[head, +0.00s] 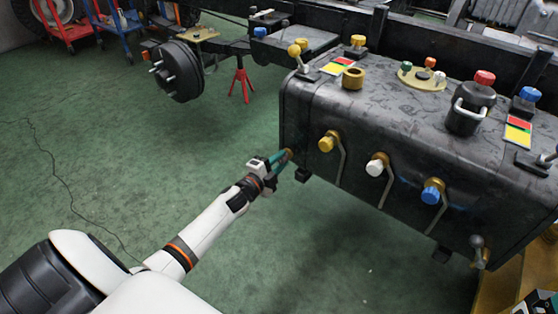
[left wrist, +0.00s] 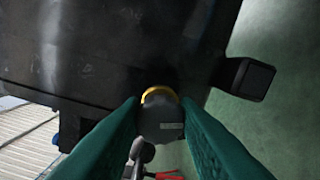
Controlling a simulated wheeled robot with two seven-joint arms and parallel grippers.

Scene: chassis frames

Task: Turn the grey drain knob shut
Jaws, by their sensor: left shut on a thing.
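The grey drain knob (left wrist: 160,118) sits on a yellow brass collar at the end of the black tank (head: 400,125). In the left wrist view it lies between the two green fingers, which touch its sides. My left gripper (head: 284,158) is shut on the knob at the tank's lower left edge. In the head view the knob is hidden by the gripper, and only a bit of brass shows at the fingertips.
Yellow (head: 326,143), white (head: 375,167) and blue (head: 431,194) knobs with hanging pipes stick out from the tank's front. A grey-topped lever (head: 478,243) is at its lower right. A red jack stand (head: 241,80) stands behind. The green floor (head: 330,260) below is clear.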

